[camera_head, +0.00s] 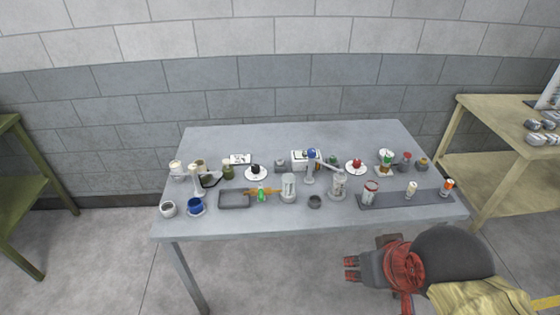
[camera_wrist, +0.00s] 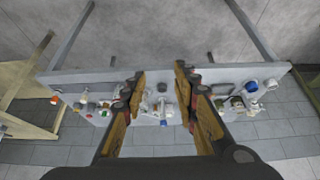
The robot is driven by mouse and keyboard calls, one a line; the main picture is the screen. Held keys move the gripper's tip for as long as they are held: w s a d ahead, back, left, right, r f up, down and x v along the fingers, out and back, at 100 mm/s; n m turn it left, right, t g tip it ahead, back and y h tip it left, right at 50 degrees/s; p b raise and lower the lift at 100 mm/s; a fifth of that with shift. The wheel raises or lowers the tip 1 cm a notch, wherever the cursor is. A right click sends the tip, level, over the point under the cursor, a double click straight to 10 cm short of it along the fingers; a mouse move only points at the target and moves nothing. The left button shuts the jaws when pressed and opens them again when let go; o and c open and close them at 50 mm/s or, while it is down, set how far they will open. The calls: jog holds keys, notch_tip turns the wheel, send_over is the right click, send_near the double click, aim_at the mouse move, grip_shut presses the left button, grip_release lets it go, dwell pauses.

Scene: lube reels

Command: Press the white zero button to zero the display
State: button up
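A small white box-like unit (camera_head: 299,154) with dark markings stands near the back middle of the grey table (camera_head: 285,222). It may carry the display, but no readout or white zero button can be made out at this size. A blue-topped stand (camera_head: 312,154) is in front of its right side. My gripper (camera_head: 350,268) is in front of the table's front edge at the right, apart from everything on the table. In the wrist view my gripper (camera_wrist: 160,76) has its two fingers wide apart with nothing held, and the table shows upside down beyond them.
Cups, jars, plates and fittings crowd the table. A dark tray (camera_head: 234,206) and a dark strip mat (camera_head: 400,201) lie towards the front. A tan bench (camera_head: 491,108) stands at the right and a green one (camera_head: 28,180) at the left. The table's back strip is clear.

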jog(key=c, duration=0.6)
grip_shut()
dwell(0.8)
